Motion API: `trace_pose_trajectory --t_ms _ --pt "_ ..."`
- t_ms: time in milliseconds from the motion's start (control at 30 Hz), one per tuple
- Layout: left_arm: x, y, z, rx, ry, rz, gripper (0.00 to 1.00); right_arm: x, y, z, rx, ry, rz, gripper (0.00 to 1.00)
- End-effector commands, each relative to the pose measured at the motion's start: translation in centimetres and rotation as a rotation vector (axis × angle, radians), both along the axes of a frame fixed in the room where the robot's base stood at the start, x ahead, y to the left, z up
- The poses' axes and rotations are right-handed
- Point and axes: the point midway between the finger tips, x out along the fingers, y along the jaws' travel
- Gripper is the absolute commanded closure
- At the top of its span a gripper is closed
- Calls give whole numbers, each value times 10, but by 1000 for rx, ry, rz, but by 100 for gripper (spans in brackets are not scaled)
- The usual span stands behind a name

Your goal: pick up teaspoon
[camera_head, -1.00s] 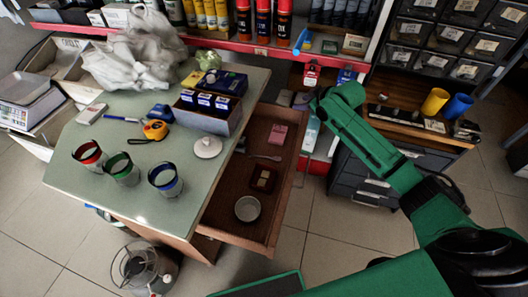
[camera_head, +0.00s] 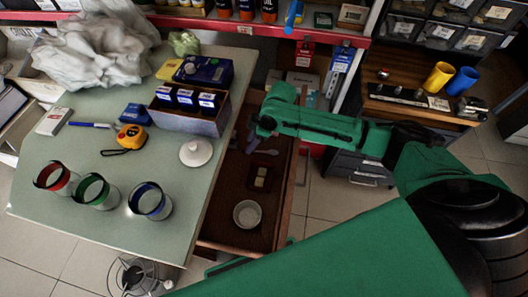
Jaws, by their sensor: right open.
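The teaspoon (camera_head: 266,152) lies in the open wooden drawer (camera_head: 226,222), towards its back part. It is small and pale, and partly hidden by my right gripper. My right gripper (camera_head: 257,138) reaches in from the right over the drawer and is open. Its fingers are dark and small, just behind and above the spoon. I cannot tell whether they touch it. My left gripper is not in view.
The drawer also holds a small box (camera_head: 261,179) and a round metal bowl (camera_head: 247,214). The green tabletop (camera_head: 135,235) beside it bears a white lid (camera_head: 196,152), three coloured-rim cups, a tape measure (camera_head: 132,137) and a carton (camera_head: 190,118).

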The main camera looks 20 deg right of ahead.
Motion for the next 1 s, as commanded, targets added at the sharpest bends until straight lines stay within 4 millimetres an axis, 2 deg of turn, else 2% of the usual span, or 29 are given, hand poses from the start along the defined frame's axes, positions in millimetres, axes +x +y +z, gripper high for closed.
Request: trace_pose_trajectory --t_ms 100,200,667,800,1000 --pt "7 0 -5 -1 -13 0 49 2 9 -24 2 2 0 54" --pt "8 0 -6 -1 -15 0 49 4 12 -32 0 0 0 54" --pt "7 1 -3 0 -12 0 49 4 12 -34 1 0 -2 54" --pt "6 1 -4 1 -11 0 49 4 12 -34 1 -1 -1 100" --pt "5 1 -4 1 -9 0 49 4 12 -34 1 -1 -1 100"
